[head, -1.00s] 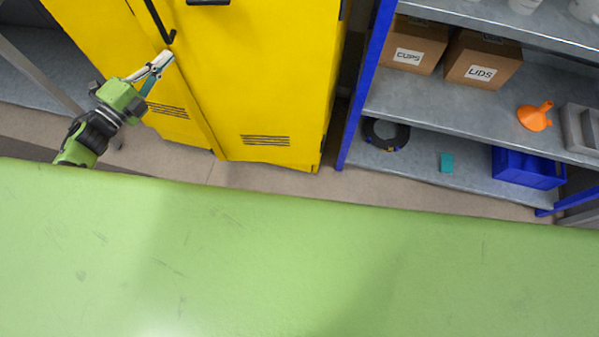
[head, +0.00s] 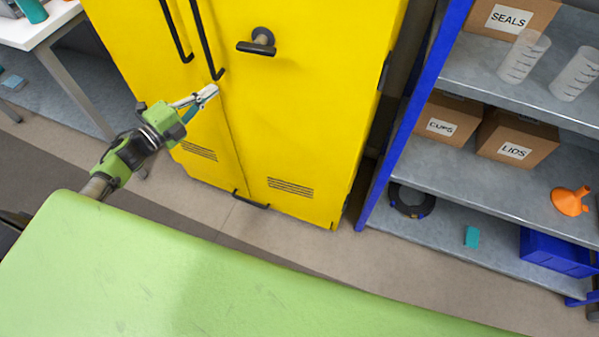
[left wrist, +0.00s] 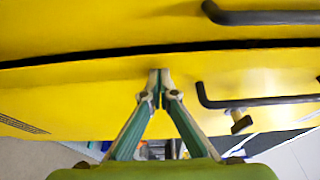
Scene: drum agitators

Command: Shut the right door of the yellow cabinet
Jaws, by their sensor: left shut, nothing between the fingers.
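The yellow cabinet has a left door (head: 130,50) and a right door (head: 310,110). The right door carries a long black bar handle (head: 208,40) by the middle seam and a black turn handle (head: 258,43). The right door looks nearly in line with the left one. In the left wrist view a dark gap runs between the left door (left wrist: 100,20) and the right door (left wrist: 80,95). My left gripper (head: 212,92) is shut and empty, its tips in front of the right door's inner edge, just below the bar handle. I cannot tell if they touch. My right gripper is out of view.
A blue-framed shelf rack (head: 407,110) stands right of the cabinet, with boxes, measuring cups, an orange funnel (head: 570,200) and a blue bin (head: 560,250). A white table (head: 45,25) is at the far left. Open floor (head: 290,238) lies before the cabinet.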

